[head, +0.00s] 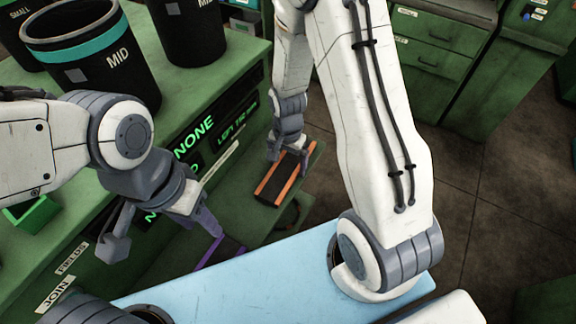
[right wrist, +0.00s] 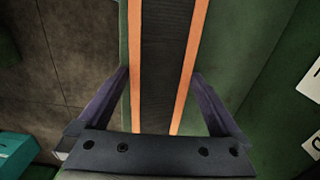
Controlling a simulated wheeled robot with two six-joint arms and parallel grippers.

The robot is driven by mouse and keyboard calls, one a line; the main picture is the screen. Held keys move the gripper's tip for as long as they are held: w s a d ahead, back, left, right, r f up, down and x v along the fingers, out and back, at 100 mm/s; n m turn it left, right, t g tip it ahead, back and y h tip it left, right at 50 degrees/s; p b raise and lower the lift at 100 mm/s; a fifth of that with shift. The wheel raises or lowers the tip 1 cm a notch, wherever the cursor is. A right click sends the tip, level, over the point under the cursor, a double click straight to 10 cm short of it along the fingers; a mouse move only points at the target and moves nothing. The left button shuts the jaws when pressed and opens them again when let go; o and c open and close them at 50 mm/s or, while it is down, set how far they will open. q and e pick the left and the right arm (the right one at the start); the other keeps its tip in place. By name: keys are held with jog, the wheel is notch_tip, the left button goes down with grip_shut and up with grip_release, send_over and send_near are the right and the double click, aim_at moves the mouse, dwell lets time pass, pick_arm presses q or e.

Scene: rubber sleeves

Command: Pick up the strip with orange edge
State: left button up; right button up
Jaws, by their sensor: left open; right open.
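The strip with orange edges (head: 273,187) is dark in the middle and lies on a low green shelf in the head view. In the right wrist view the strip (right wrist: 166,55) runs lengthwise between my right gripper's fingers. My right gripper (head: 288,158) is open over the strip's far end, with one finger on each side; I cannot tell whether they touch it. Its open fingers also show in the wrist view (right wrist: 160,78). My left gripper (head: 163,238) is open and empty, hanging beside the green bench front.
A purple-edged strip (head: 222,251) lies partly hidden near my left gripper. A dark bin marked MID with a teal band (head: 110,35) stands on the green bench (head: 190,85). Green drawers (head: 430,60) stand at the back; open floor (head: 490,180) lies to the right.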

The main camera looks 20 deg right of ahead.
jog(key=c, duration=1.1)
jog(key=shift+c, duration=0.2)
jog(key=shift+r, duration=0.1)
jog(key=shift+w+r, duration=0.1)
jog(key=shift+r, duration=0.5)
notch_tip(320, 180, up, 3)
jog(key=shift+f+b, duration=0.15)
jog(key=shift+b, duration=0.25)
jog(key=s+d+r+b, duration=0.1)
jog(key=s+d+r, duration=0.5)
jog(key=s, duration=0.4)
jog(key=shift+s+r+b, duration=0.15)
jog(key=shift+r+b, duration=0.2)
jog(key=shift+r, duration=0.15)
